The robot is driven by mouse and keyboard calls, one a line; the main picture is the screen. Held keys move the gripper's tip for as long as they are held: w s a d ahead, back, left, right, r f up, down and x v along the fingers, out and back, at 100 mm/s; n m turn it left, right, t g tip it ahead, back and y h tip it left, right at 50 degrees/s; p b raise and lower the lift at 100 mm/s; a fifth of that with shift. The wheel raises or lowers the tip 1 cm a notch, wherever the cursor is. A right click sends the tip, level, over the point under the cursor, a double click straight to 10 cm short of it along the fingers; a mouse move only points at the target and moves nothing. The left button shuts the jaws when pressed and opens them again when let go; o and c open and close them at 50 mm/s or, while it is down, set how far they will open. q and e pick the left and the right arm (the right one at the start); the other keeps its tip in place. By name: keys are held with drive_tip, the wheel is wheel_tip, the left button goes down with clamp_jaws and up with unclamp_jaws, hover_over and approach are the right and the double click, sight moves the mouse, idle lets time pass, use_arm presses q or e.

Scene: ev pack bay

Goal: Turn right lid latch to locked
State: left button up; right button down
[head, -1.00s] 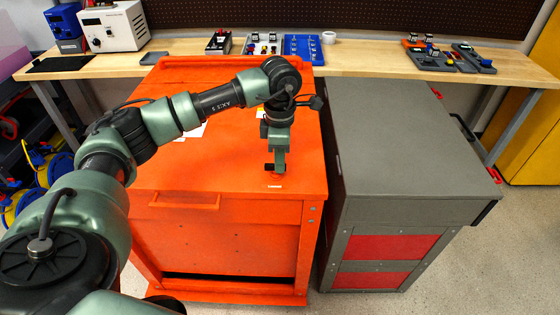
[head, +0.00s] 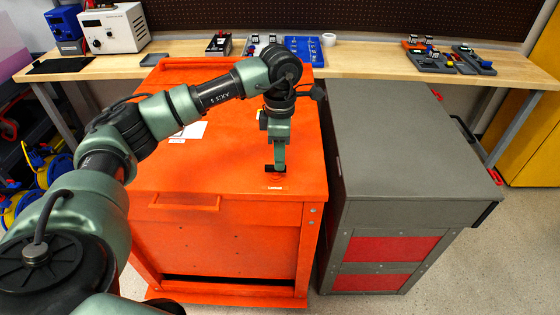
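The orange cabinet (head: 230,245) stands in the middle, with a flat lid and a front handle (head: 185,202). A small black latch (head: 270,168) sits on the lid near its front right corner, with a pale label (head: 273,188) in front of it. My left gripper (head: 277,168) points down at the latch and its fingertips are at it. The fingers overlap from this angle, so I cannot tell whether they are closed on it. My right gripper does not show.
A grey cabinet (head: 400,150) stands close on the right. A wooden bench (head: 360,62) behind holds a white power unit (head: 115,28), a blue tray (head: 303,48) and dark fixtures (head: 430,58). A white paper (head: 190,130) lies on the orange lid. Floor is free at the right front.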

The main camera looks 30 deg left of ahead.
use_arm(q)
wheel_tip(320, 180, up, 5)
drive_tip(key=shift+r, duration=0.2)
idle(0.5)
